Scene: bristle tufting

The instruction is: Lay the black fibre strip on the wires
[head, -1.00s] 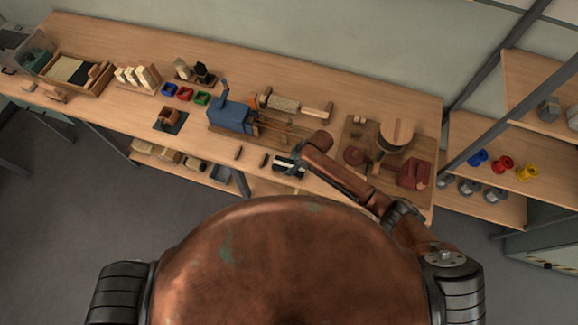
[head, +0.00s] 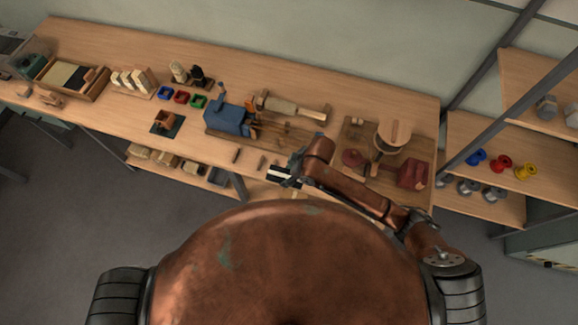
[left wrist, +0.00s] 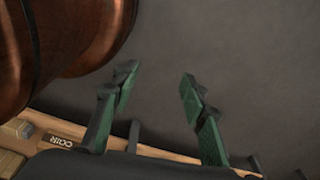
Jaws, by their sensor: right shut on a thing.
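My right gripper (head: 294,175) is at the front edge of the bench, partly hidden by its own wrist. It is shut at a small holder (head: 272,179) with black and white bands, on the black fibre strip as far as I can tell; the strip's outline is too small to make out. The blue machine (head: 230,118) stands behind and to the left, with thin wires (head: 285,136) apparently running right from it along a wooden base; they are hard to pick out. My left gripper (left wrist: 160,110) is open and empty over grey floor in the left wrist view.
A wooden board with a round pale drum (head: 394,135) and a dark red block (head: 412,174) stands right of the gripper. Red, blue and green trays (head: 181,97) are to the left. A shelf of spools is at right.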

